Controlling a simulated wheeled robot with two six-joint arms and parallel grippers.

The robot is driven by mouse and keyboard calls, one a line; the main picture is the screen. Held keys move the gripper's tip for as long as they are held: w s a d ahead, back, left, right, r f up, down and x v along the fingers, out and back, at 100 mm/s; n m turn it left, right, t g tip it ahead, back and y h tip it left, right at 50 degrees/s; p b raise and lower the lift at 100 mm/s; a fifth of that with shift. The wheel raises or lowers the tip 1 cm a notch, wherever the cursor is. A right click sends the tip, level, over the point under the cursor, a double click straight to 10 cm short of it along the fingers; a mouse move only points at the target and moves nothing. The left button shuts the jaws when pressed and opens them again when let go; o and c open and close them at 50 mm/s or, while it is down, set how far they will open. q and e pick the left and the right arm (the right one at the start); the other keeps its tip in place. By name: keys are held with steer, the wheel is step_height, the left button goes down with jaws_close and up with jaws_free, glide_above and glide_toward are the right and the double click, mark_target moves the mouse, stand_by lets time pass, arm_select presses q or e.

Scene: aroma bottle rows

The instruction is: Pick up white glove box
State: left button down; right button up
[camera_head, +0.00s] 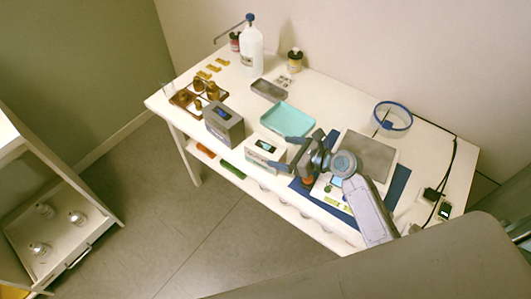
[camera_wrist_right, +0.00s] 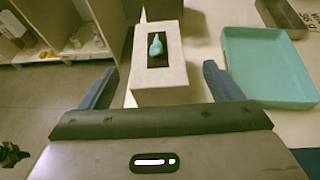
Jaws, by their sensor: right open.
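The white glove box (camera_head: 261,160) stands near the front edge of the table, just left of my right gripper in the head view. Its top has a dark opening with a bluish glove showing. In the right wrist view the white glove box (camera_wrist_right: 157,97) lies ahead, between the two blue fingers. My right gripper (camera_head: 284,152) is open, with its fingers pointing toward the box and apart from each other. I cannot tell whether either finger touches the box. My left gripper is not in view.
A teal tray (camera_head: 288,120) sits right behind the box, and a grey box (camera_head: 223,128) stands to its left. A wooden tray with brown bottles (camera_head: 183,98) is farther left. A white bottle (camera_head: 251,52) stands at the back. A dark blue mat (camera_head: 397,186) lies under my right arm.

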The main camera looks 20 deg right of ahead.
mark_target(269, 148)
steer(key=x, duration=0.2)
steer(key=p+x, duration=0.1)
steer(key=shift+w+a+r, duration=0.2)
steer(key=shift+w+a, duration=0.05)
steer(key=shift+a, duration=0.15)
steer(key=shift+w+a+f, duration=0.3)
steer(key=shift+d, duration=0.1)
steer(key=c, duration=1.3)
steer(key=shift+o, duration=0.2)
steer(key=shift+r, duration=0.1)
